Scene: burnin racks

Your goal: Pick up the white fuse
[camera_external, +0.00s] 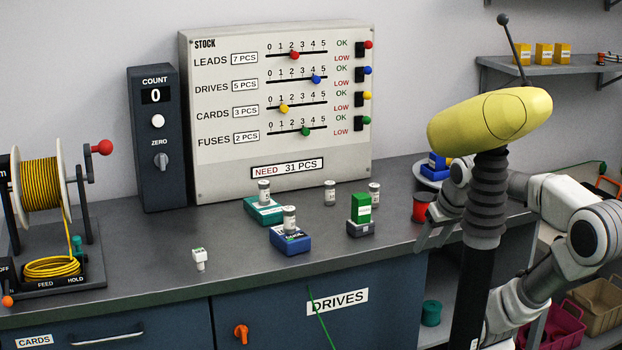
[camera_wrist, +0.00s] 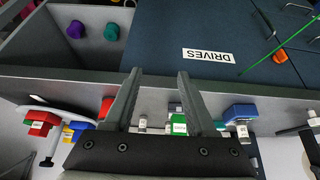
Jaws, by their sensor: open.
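Several small white-grey cylinders with metal-looking ends, which look like fuses, are in the external view. One stands alone (camera_external: 330,193) on the counter; another (camera_external: 374,194) is behind the green block. Two more stand on the teal block (camera_external: 264,191) and the blue block (camera_external: 290,219). A small white piece with green marks (camera_external: 199,258) stands apart at the front left. I cannot tell which one is the white fuse. My gripper (camera_wrist: 160,74) is open and empty; a cylinder (camera_wrist: 142,123) and the green block (camera_wrist: 178,124) appear between its fingers in the wrist view.
The green block (camera_external: 361,208) sits on a grey base, and a red cup (camera_external: 421,207) is close to my gripper. A stock panel (camera_external: 220,170) and count box (camera_external: 157,190) stand behind; a wire spool (camera_external: 40,185) is left. The counter's front left is mostly clear.

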